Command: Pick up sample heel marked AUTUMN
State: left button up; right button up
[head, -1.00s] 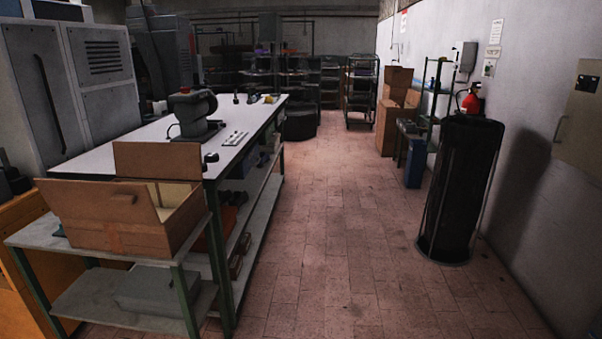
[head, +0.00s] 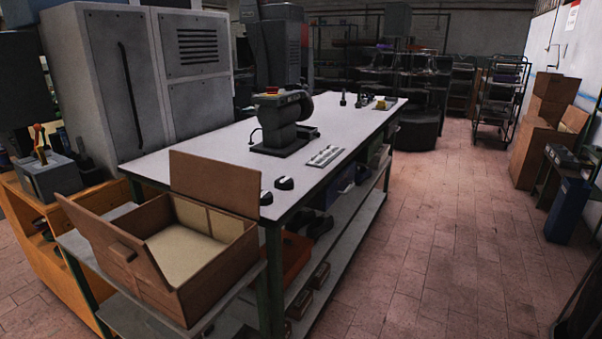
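Two small dark heel-like pieces with pale tops lie near the front corner of the long white-topped workbench (head: 228,150). One heel piece (head: 284,183) is close to the right edge, and the other heel piece (head: 266,198) is just in front of it. No marking can be read on either, so I cannot tell which is marked AUTUMN. More small dark items (head: 358,101) stand at the bench's far end, too small to make out. Neither of my grippers shows in the head view.
An open cardboard box (head: 215,271) sits on a lower shelf at the bench's near end. A dark machine (head: 281,125) and a pale strip of small parts (head: 324,156) are on the bench. A grey cabinet (head: 125,80) stands behind. The tiled aisle (head: 425,230) to the right is clear.

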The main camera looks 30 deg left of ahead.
aim_at(285, 183)
jog(key=i+u, duration=0.25)
jog(key=i, duration=0.25)
jog(key=i+l+u, duration=0.2)
jog(key=i, duration=0.25)
jog(key=i+l+u, duration=0.25)
jog(key=i, duration=0.2)
